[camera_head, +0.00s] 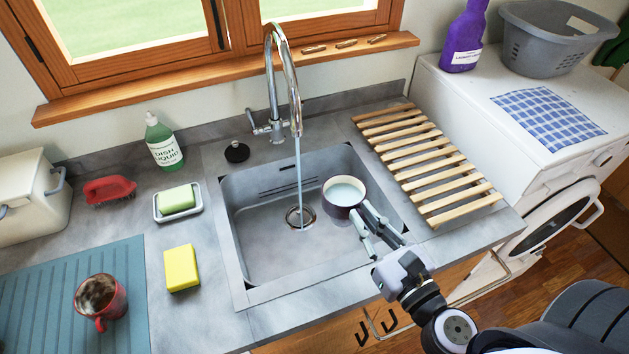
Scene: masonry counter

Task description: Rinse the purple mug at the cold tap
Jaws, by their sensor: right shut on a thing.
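The purple mug (342,209), dark outside and pale inside, is over the right part of the sink basin (262,253). Pale, cloudy-looking liquid shows inside it, and it looks roughly upright. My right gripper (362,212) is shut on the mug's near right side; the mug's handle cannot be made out. The chrome tap (273,75) is running. Its thin water stream (299,175) falls left of the mug, apart from it, towards the drain (300,216). A tap lever (257,126) shows at the left of the tap's base. My left gripper is not in view.
A slatted wooden rack (430,165) lies right of the sink. Left are a yellow sponge (182,268), a soap dish (158,213), dish liquid (163,145) and a black plug (236,152). A red mug (117,305) stands on the blue-grey mat (45,290).

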